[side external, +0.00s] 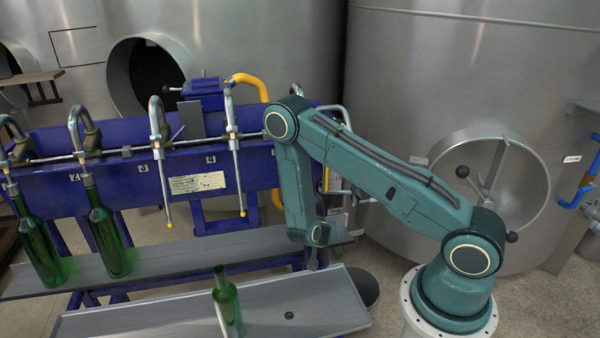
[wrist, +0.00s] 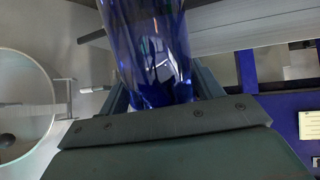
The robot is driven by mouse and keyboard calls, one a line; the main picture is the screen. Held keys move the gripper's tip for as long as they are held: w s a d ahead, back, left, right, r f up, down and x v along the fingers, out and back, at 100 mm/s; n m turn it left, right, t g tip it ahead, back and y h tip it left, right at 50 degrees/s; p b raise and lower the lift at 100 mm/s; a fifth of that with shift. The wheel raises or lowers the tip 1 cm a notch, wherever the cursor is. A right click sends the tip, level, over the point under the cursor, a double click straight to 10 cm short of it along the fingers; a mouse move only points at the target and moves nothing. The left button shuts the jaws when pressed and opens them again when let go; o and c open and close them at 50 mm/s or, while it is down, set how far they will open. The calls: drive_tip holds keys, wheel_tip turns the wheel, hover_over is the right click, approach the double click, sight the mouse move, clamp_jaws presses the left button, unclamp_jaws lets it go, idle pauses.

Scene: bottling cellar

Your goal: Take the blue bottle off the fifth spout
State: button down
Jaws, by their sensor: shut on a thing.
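The blue bottle (wrist: 150,45) fills the middle of the wrist view, clear blue glass between the two fingers. In the side view it is hidden behind my arm. My gripper (side external: 317,257) is shut on the bottle; in the side view only part of it shows, low over the grey shelf's right end. The curved top of what looks like the fifth spout (side external: 297,89) shows above my arm's elbow; its lower part is hidden. I cannot tell whether the bottle's neck is still around the spout.
Green bottles stand under the first spout (side external: 38,243) and second spout (side external: 108,238) on the grey shelf (side external: 190,257). Another green bottle (side external: 227,305) stands on the nearer grey board (side external: 310,305). The third and fourth spouts (side external: 238,165) hang free. Steel tanks (side external: 440,80) stand behind.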

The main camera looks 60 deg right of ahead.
drive_tip(key=shift+s+a+f, duration=1)
drive_tip(key=shift+f, duration=2.05)
drive_tip(key=shift+s+a+f, duration=1)
drive_tip(key=shift+f, duration=2)
drive_tip(key=s+a+r, duration=0.1)
drive_tip(key=s+a, duration=0.4)
drive_tip(key=shift+r, duration=0.4)
drive_tip(key=shift+w+r, duration=0.1)
